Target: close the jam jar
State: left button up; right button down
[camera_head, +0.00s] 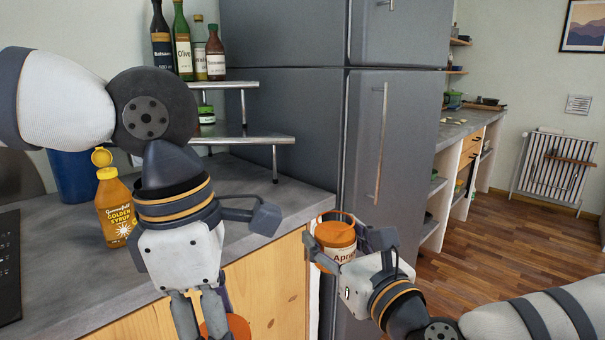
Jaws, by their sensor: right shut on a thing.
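The jam jar (337,254) has orange contents and a label reading "Apri", partly covered. It is held roughly upright, clear of the counter, in front of the fridge. A thin orange rim shows at its top, with no lid seated there. My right gripper (341,246) is shut around the jar. My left gripper (204,322) points down at the bottom edge of the view, left of and lower than the jar. A round orange thing (239,327), possibly the lid, shows by its fingers. Its fingertips are cut off, so I cannot tell whether it grips that thing.
A golden syrup bottle (115,210) with its cap flipped up stands on the grey counter (75,262), beside a blue container (72,178). A metal shelf (250,139) holds bottles and a small jar. The tall grey fridge (290,110) stands behind. Open floor lies at right.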

aim_at(334, 238)
pick_arm(q)
jog(key=a+f+m, duration=0.4)
jog(key=f+m, duration=0.3)
jog(key=m, duration=0.3)
jog(key=a+f+m+g+y, duration=0.1)
jog(key=a+f+m, duration=0.3)
jog(key=f+m, duration=0.3)
jog(key=m, duration=0.3)
jog(key=shift+w+a+g, duration=0.3)
jog(key=shift+w+a, duration=0.05)
jog(key=shift+a, duration=0.05)
pick_arm(e)
jog(key=s+d+f+m+t+h, duration=0.1)
jog(key=s+d+f+m+h, duration=0.3)
jog(key=s+d+f+h, duration=0.3)
jog(key=s+d+f, duration=0.2)
jog(key=d+f, duration=0.1)
jog(key=d, duration=0.2)
jog(key=shift+s+d+f+m, duration=0.2)
jog(key=shift+d+f+m, duration=0.1)
jog(key=shift+f, duration=0.1)
jog(key=shift+a, duration=0.1)
jog(key=s+a+f+n+g+y, duration=0.1)
jog(key=a+n+g+y, duration=0.3)
jog(key=a+n+y, duration=0.4)
jog(key=a+y, duration=0.3)
jog(key=a, duration=0.1)
jog(key=shift+s+a+f, duration=0.35)
jog(key=shift+f, duration=0.05)
